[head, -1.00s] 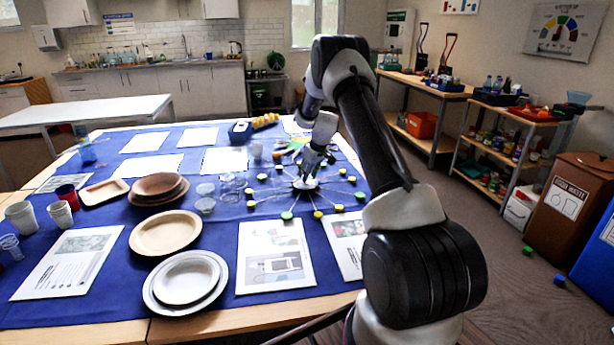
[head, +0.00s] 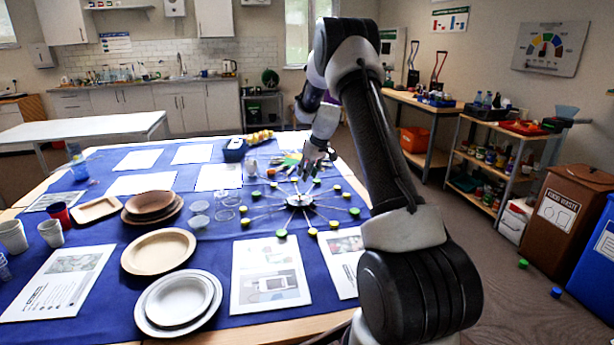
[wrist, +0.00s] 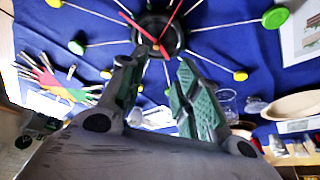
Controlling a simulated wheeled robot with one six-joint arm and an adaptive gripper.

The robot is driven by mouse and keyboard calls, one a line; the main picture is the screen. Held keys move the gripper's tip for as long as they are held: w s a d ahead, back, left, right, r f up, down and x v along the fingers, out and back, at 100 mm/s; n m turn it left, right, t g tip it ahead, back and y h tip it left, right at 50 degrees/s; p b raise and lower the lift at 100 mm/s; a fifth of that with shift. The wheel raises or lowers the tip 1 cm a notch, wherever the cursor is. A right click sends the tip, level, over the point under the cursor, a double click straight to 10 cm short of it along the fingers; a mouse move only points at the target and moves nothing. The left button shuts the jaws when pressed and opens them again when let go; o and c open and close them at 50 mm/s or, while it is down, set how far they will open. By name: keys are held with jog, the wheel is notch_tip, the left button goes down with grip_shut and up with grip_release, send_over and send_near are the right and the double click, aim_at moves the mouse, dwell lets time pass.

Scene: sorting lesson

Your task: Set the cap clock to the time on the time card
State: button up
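The cap clock has a dark round hub (head: 299,200) on the blue cloth, with thin spokes ending in green and yellow caps. In the wrist view the hub (wrist: 172,36) lies just beyond my fingertips and carries two red hands (wrist: 138,28). One points up-left, the other up-right in that picture. My gripper (head: 312,174) is above the hub, apart from it. In the wrist view my gripper (wrist: 164,58) has its two fingers spread with nothing between them. I cannot pick out the time card or read a time on any sheet.
Printed sheets (head: 268,283) lie in front of the clock. Plates (head: 180,302), bowls (head: 152,207) and clear cups (head: 198,221) stand to its left. Bins (head: 562,228) and a shelf (head: 497,165) are at the right, with small caps on the floor.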

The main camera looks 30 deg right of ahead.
send_over(300, 196)
jog(key=s+a, duration=0.1)
jog(key=s, duration=0.1)
notch_tip(300, 196, down, 4)
jog(key=w+f+m, duration=0.1)
jog(key=w+f+m+g, duration=0.1)
jog(key=w, duration=0.1)
jog(key=shift+a+g, duration=0.3)
jog(key=shift+a, duration=0.1)
jog(key=shift+w+m+g, duration=0.3)
jog(key=shift+w+m, duration=0.05)
jog(key=shift+m, duration=0.65)
jog(key=r+m, duration=0.1)
jog(key=m, duration=0.1)
jog(key=d+r+m+g, duration=0.1)
jog(key=m, duration=0.2)
jog(key=d+r+m+h, duration=0.1)
jog(key=m, duration=0.2)
jog(key=shift+s+r+g, duration=0.15)
jog(key=shift+s+g, duration=0.25)
jog(key=shift+s+m, duration=0.15)
jog(key=shift+m, duration=0.45)
jog(key=shift+f+m, duration=0.2)
jog(key=shift+m, duration=0.1)
notch_tip(300, 196, down, 8)
jog(key=shift+r, duration=0.25)
grip_shut()
